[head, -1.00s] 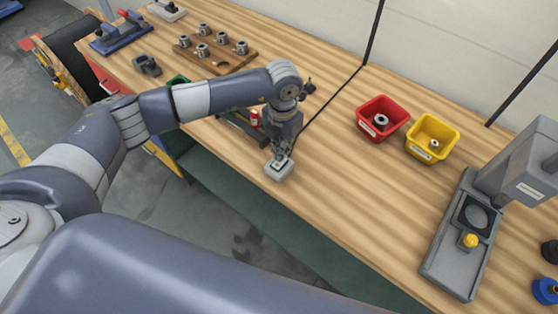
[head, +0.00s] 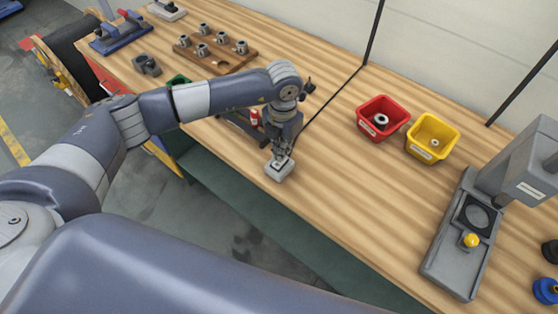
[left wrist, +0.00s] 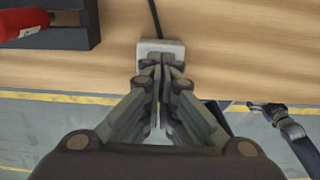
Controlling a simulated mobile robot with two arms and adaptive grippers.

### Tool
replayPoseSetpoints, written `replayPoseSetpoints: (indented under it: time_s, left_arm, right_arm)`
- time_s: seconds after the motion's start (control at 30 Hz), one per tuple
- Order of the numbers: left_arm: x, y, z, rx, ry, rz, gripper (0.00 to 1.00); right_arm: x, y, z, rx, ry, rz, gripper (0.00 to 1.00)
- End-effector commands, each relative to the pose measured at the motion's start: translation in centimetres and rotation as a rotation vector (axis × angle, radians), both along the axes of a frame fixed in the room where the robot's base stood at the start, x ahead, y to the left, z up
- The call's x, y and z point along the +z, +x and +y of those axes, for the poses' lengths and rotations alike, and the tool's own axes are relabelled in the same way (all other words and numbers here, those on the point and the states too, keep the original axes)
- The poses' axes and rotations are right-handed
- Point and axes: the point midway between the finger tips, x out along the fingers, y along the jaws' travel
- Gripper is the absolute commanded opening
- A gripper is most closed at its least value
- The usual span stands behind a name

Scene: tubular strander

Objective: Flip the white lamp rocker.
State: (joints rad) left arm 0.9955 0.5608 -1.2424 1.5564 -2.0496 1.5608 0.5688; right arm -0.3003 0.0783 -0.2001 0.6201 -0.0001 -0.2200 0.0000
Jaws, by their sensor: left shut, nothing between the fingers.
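A small light-grey switch box (head: 279,173) sits near the front edge of the wooden bench in the head view, with a dark cable running back from it. It also shows in the left wrist view (left wrist: 160,45), largely behind the fingers. My left gripper (head: 280,158) is shut and empty, pointing down at the top of the box. In the left wrist view its fingertips (left wrist: 161,62) overlap the box; I cannot tell whether they touch it. The white rocker itself is hidden or too small to make out. My right gripper is not in view.
A red bin (head: 382,120) and a yellow bin (head: 432,138) stand right of the arm. A grey press (head: 465,235) is at the far right. A wooden block with metal parts (head: 232,62) lies behind the arm. Bare bench lies between box and press.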

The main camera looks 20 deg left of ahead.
Motion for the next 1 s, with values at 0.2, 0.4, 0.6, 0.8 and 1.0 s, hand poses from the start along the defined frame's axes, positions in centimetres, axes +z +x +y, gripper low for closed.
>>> replayPoseSetpoints:
  time_s: [0.2,0.4,0.6,0.8,1.0]
  left_arm:
    - [-0.4,0.0,0.0,0.0,0.0,0.0,0.0]
    - [-0.8,0.0,0.0,0.0,0.0,0.0,0.0]
    - [-1.1,0.0,0.0,0.0,0.0,0.0,0.0]
    - [-1.4,0.0,0.0,0.0,0.0,0.0,0.0]
    - [-1.6,0.0,0.0,0.0,0.0,0.001,0.0]
  right_arm:
    - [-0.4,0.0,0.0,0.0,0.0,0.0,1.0]
    - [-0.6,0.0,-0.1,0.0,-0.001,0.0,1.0]
    - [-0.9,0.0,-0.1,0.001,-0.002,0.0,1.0]
    - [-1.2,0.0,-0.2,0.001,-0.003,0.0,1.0]
    - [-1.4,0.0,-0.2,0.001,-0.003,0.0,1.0]
